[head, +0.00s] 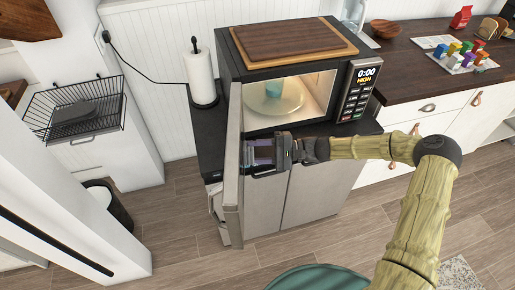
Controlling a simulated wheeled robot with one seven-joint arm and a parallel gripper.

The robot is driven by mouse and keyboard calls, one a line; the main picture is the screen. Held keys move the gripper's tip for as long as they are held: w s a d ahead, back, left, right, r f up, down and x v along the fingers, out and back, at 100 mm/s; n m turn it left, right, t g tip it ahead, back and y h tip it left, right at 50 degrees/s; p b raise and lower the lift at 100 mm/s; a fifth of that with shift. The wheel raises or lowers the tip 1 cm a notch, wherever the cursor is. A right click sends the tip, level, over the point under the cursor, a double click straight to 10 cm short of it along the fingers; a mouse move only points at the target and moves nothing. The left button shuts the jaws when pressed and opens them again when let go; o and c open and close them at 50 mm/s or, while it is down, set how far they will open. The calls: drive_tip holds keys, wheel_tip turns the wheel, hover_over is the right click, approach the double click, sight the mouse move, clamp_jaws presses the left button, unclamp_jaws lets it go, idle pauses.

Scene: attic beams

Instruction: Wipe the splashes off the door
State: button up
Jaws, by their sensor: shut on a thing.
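The microwave (242,62) stands open on a dark cabinet. Its door (233,165) is swung out toward me and shows nearly edge-on, at the left of the opening. My gripper (262,153) is in front of the microwave, right beside the door's inner face. It is shut on a small purple thing (264,152), partly hidden by the fingers; I cannot tell whether this thing touches the door. No splashes can be made out at this angle.
A wooden board (292,38) lies on top. A paper towel roll (200,78) stands at left. A green rounded thing (316,279) is below.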

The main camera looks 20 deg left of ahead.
drive_tip(key=shift+s, duration=0.1)
drive_tip(key=shift+s+d+p, duration=0.3)
drive_tip(key=shift+s+p, duration=0.05)
drive_tip(key=shift+s, duration=0.45)
drive_tip(key=shift+s+d+p, duration=0.3)
drive_tip(key=shift+s, duration=0.45)
drive_tip(key=shift+s, duration=0.1)
drive_tip(key=shift+s+d+p, duration=0.25)
drive_tip(key=shift+s+p, duration=0.1)
drive_tip(key=shift+s, duration=0.45)
drive_tip(key=shift+s+d+p, duration=0.2)
drive_tip(key=shift+s+p, duration=0.15)
drive_tip(key=shift+s, duration=0.45)
drive_tip(key=shift+r, duration=0.1)
drive_tip(key=shift+a+r+p, duration=0.15)
drive_tip(key=shift+r+p, duration=0.35)
